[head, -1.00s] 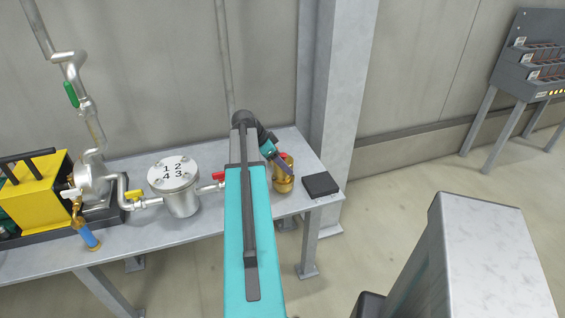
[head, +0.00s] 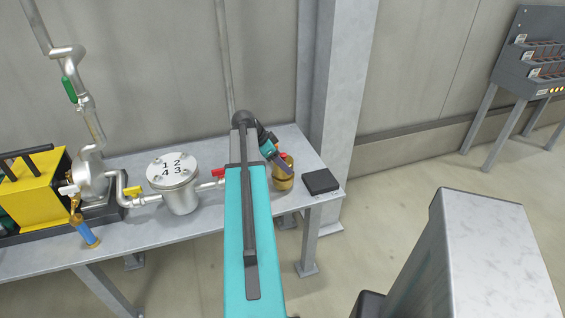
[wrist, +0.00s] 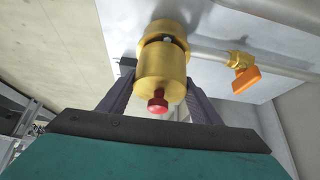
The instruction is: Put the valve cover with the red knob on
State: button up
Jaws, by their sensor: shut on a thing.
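The brass valve cover (wrist: 161,72) with its red knob (wrist: 157,102) is between the two dark fingers of my gripper (wrist: 160,76) in the wrist view. My gripper is shut on it. The brass valve body (wrist: 168,29) lies just beyond the cover, in line with it. A dark gap with a small silvery pin shows between them, so whether the cover is fully seated cannot be told. In the head view my gripper (head: 278,163) is at the brass valve (head: 284,182) near the bench's right end, partly hiding it.
A pipe valve with an orange handle (wrist: 246,79) is beside the brass body. The head view shows a silver pot with a numbered lid (head: 174,169), a yellow unit (head: 40,187) and a black block (head: 320,182) on the bench (head: 240,212). A steel column stands behind.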

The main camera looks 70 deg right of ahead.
jog(key=shift+f, duration=0.2)
jog(key=o, duration=1.3)
jog(key=shift+r, duration=0.1)
jog(key=b+v, duration=0.2)
jog(key=v, duration=1.1)
jog(key=shift+w+r+b, duration=0.15)
jog(key=shift+r+b, duration=0.1)
jog(key=shift+b, duration=0.1)
jog(key=shift+a+r, duration=0.1)
jog(key=shift+a, duration=0.05)
